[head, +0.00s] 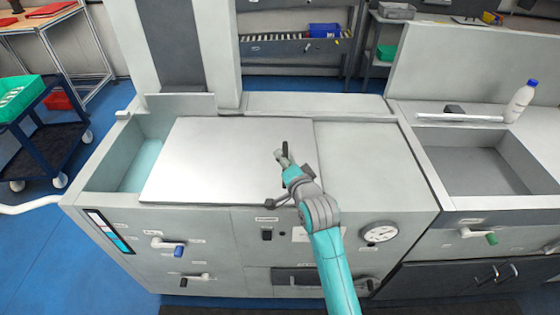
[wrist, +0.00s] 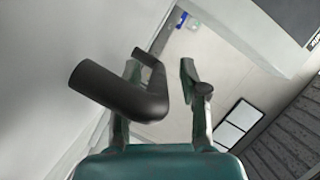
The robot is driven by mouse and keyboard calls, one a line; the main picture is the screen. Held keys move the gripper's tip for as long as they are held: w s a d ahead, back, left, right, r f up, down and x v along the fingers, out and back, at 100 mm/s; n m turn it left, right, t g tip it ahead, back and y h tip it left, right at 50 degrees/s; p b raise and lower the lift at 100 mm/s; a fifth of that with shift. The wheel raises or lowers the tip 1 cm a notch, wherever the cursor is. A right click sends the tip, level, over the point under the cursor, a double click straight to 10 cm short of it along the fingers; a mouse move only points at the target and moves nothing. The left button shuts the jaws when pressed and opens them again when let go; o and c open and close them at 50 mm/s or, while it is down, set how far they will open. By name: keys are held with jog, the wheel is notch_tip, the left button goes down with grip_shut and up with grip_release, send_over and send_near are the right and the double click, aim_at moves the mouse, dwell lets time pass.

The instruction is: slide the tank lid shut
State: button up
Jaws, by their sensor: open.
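The tank lid (head: 220,165) is a flat pale grey plate lying on top of the grey tank housing. The open part of the tank (head: 137,160) shows to the left of the lid, with light teal inside. A dark bent handle (wrist: 128,92) shows close up in the wrist view; in the head view its dark part (head: 285,147) is at the lid's right side, partly hidden by my gripper. My gripper (head: 283,160) is at the handle. In the wrist view my gripper (wrist: 164,72) is open, with part of the handle between the fingers; contact is unclear.
A grey upright column (head: 215,50) stands behind the tank. A second basin (head: 465,165) and a white bottle with a blue cap (head: 521,102) are at the right. A dial gauge (head: 380,233) and levers are on the front panel. The housing top right of the lid (head: 365,165) is clear.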

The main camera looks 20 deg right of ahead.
grip_shut()
